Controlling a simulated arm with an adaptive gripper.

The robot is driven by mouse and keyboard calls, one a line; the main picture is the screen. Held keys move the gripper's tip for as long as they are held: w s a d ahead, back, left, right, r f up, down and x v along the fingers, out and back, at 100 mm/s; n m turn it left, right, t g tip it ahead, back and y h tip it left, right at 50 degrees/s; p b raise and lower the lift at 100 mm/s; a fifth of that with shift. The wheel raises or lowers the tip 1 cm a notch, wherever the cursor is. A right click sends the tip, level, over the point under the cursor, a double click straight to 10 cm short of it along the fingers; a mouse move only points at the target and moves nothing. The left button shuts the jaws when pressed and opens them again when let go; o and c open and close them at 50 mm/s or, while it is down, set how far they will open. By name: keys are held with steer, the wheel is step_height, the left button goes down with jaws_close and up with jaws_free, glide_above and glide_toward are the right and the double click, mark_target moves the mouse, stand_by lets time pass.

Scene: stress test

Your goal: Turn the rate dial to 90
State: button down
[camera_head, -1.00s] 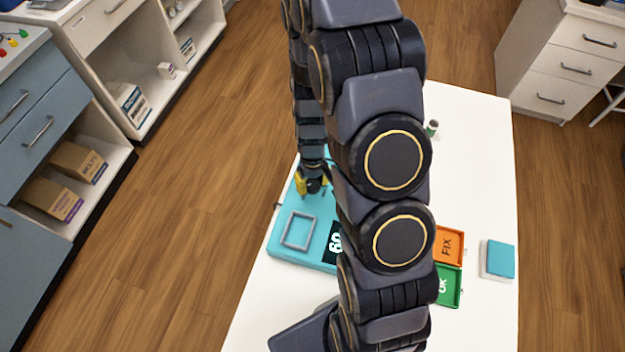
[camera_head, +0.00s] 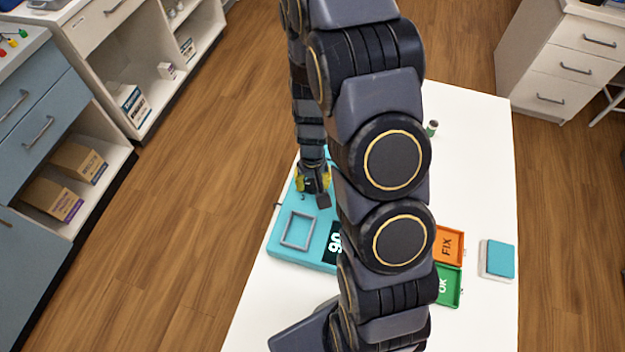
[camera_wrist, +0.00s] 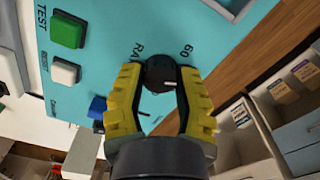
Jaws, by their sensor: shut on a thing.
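The rate dial (camera_wrist: 159,70) is a small black knob on the teal panel (camera_wrist: 100,75) in the wrist view. My gripper (camera_wrist: 161,80) has its yellow fingers on both sides of the dial and is shut on it. A white mark shows low on the dial. "60" and part of a word starting "RA" are printed beside it. In the head view my gripper (camera_head: 313,182) is at the panel's upper part and hides the dial. The black display (camera_head: 333,243) is partly covered by my arm; its digits look like 90.
The panel has a green TEST button (camera_wrist: 67,32), a white button (camera_wrist: 65,71) and a blue button (camera_wrist: 97,106). An orange FIX tray (camera_head: 449,246), a green OK tray (camera_head: 448,286) and a teal-topped block (camera_head: 501,259) are on the white table (camera_head: 480,180).

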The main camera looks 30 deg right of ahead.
mark_target(313, 183)
steer(key=c, duration=0.7)
jaws_free()
steer(key=shift+o, duration=0.2)
step_height(313, 183, up, 12)
